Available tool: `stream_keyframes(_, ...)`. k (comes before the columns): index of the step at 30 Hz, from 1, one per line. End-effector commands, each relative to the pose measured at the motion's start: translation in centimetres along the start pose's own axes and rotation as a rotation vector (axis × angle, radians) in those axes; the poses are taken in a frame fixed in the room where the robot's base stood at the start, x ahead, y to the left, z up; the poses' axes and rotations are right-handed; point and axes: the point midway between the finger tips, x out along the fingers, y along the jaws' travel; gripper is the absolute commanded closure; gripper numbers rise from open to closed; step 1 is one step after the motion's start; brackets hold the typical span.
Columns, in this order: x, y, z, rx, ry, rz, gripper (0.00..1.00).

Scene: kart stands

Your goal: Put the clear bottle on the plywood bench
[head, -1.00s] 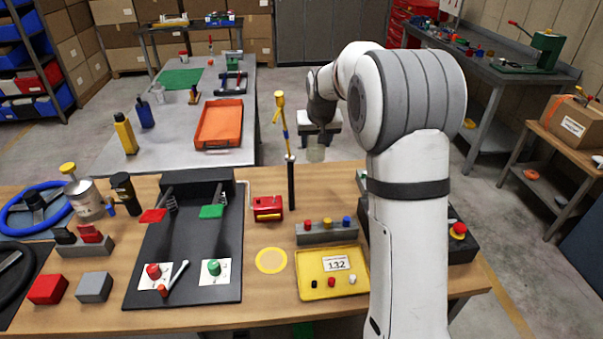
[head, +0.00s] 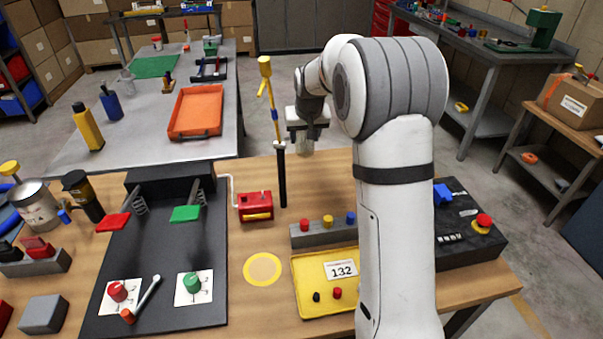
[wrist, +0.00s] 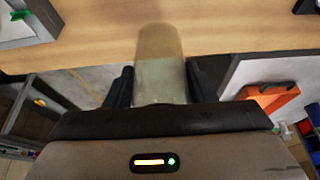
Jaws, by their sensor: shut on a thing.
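The clear bottle (head: 306,146) is held in my gripper (head: 306,130), beyond the yellow-topped post. In the wrist view the pale, see-through bottle (wrist: 160,68) stands between the two dark fingers of my gripper (wrist: 160,88), which are shut on it. The plywood bench (head: 245,305) is the near wood-topped one, with its wooden top (wrist: 235,25) also across the top of the wrist view. In the head view the bottle overlaps the bench's far edge; its height above the top is hard to tell.
The bench carries a yellow tray (head: 300,305), a button block (head: 325,230), a red box (head: 255,206), a post (head: 282,180) and a black board (head: 150,260). A yellow ring marking (head: 262,269) lies on bare wood. A grey table with an orange tray (head: 197,112) stands behind.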

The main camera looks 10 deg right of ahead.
Motion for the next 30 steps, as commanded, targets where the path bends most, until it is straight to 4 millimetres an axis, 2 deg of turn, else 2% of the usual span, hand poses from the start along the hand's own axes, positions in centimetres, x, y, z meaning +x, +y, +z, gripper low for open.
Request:
stream_keyframes(1,1.1,-0.3,0.6,-0.004,-0.006,-0.002,0.73)
stream_keyframes(6,3.6,-0.8,1.6,-0.012,-0.005,-0.005,0.73)
stream_keyframes(11,4.7,-1.1,2.0,-0.016,-0.003,-0.007,0.73)
stream_keyframes(18,7.5,-1.2,3.3,-0.018,-0.004,-0.007,0.73)
stream_keyframes(29,8.2,-1.2,3.5,-0.018,-0.001,-0.008,0.73)
stream_keyframes(30,8.1,-1.2,3.4,-0.018,-0.001,-0.008,0.49)
